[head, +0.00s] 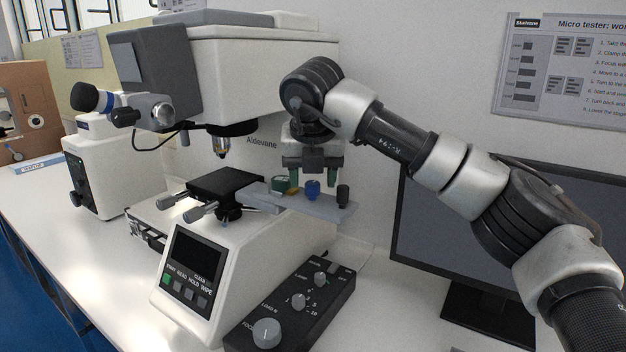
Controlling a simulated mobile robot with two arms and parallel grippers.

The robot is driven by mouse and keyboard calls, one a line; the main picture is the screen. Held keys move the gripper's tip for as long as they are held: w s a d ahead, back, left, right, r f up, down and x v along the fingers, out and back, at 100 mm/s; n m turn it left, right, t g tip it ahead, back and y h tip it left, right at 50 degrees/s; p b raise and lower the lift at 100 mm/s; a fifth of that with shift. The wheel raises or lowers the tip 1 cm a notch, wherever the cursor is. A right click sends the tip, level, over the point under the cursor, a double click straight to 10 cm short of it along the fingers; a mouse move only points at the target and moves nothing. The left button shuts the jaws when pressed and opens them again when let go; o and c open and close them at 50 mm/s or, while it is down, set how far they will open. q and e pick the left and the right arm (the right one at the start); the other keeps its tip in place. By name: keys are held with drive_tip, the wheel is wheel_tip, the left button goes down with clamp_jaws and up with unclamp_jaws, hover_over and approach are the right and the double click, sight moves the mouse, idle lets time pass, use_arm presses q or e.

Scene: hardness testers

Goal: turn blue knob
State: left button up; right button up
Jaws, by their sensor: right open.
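The blue knob (313,190) stands upright on a light grey ledge (268,200) at the right side of the large white tester. My right gripper (312,175) points down from above, with its two greenish fingers apart. The fingertips are to the left and right of the blue knob, at about the height of its top or slightly above. I cannot tell whether either finger touches it. Nothing is held. My left gripper is not in view.
The tester's black stage (226,183) is further left. A black control box (325,308) lies in front. A monitor (480,235) stands at right.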

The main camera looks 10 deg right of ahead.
drive_tip(key=v, duration=0.9)
drive_tip(key=shift+r, duration=0.25)
drive_tip(key=shift+s, duration=0.1)
